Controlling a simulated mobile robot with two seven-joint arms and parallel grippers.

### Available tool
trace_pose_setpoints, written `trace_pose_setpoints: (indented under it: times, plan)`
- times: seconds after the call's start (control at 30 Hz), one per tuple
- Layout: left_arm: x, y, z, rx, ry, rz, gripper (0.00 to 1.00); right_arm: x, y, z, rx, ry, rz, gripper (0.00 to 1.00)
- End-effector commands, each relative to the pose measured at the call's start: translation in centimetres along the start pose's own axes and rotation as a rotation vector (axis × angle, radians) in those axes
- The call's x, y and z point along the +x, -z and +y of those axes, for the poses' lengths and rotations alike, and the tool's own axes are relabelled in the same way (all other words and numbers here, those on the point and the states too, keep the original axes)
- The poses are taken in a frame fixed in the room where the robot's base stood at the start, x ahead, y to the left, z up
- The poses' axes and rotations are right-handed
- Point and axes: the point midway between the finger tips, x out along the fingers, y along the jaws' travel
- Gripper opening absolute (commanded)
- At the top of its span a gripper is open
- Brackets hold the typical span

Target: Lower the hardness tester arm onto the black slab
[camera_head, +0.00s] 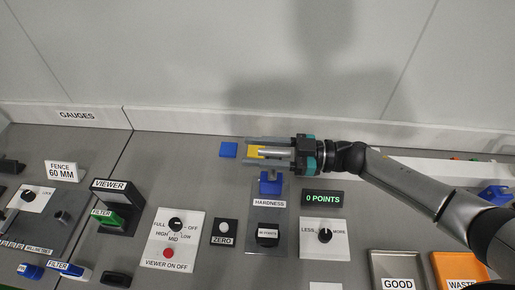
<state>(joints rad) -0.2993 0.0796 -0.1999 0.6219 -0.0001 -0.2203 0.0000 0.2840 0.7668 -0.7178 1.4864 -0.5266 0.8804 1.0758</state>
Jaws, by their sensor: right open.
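The hardness tester, with a blue upright part (270,186) above a HARDNESS label (269,203), stands at the middle of the bench. A black slab (267,229) with a small white label sits on its dark base plate. My right gripper (250,152) comes in from the right and is open, above and behind the blue part. A yellow piece (253,151) shows between its fingers; I cannot tell whether they touch it. The gripper hides the top of the tester. My left gripper is not in view.
A display reading 0 POINTS (323,198), a LESS/MORE knob panel (325,238) and a ZERO button (224,227) stand nearby. A small blue block (228,149) lies left of the gripper. GOOD (397,262) and WASTE (460,262) trays are at lower right. A wall runs behind.

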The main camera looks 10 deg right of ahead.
Motion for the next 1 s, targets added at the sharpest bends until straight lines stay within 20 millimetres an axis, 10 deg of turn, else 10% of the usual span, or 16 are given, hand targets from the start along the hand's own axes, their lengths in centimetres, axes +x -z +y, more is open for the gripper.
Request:
trace_pose_setpoints:
  times: [0.5, 1.0]
  plan:
    - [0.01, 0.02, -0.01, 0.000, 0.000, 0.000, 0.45, -0.06, 0.01, -0.01, 0.000, 0.000, 0.000, 0.00]
    - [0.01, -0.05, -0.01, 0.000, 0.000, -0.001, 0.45, -0.07, 0.00, -0.01, 0.001, 0.000, 0.000, 0.00]
